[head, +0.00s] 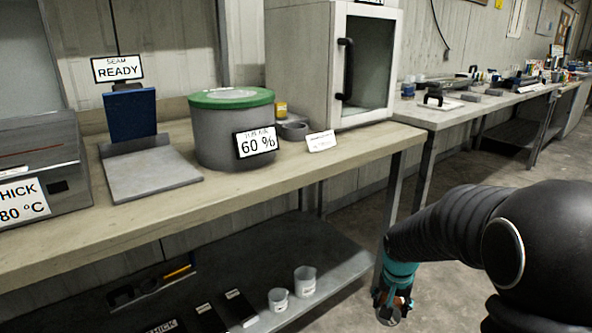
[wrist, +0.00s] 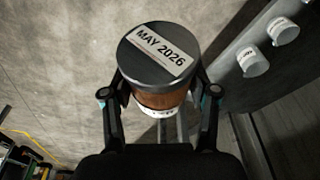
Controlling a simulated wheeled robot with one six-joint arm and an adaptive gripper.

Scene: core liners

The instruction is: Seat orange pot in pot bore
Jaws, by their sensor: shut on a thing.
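The orange pot (wrist: 160,99) has an orange-brown body and a dark grey lid labelled "MAY 2026". My gripper (wrist: 158,92) is shut on it, one finger on each side, with the lid facing the wrist camera. In the head view my gripper (head: 393,303) hangs low at the lower right, in front of the bench and below its top; little of the pot shows there. A grey ring-shaped piece (head: 294,131) lies on the bench beside a small yellow pot (head: 281,109); I cannot tell whether it is the pot bore.
The bench (head: 345,151) holds a green-lidded grey drum (head: 222,137) marked "60 %", a white cabinet (head: 320,62), a small white card (head: 321,141) and a blue-backed stand (head: 131,115). White cups (head: 305,280) stand on the lower shelf. Open floor lies right of the bench.

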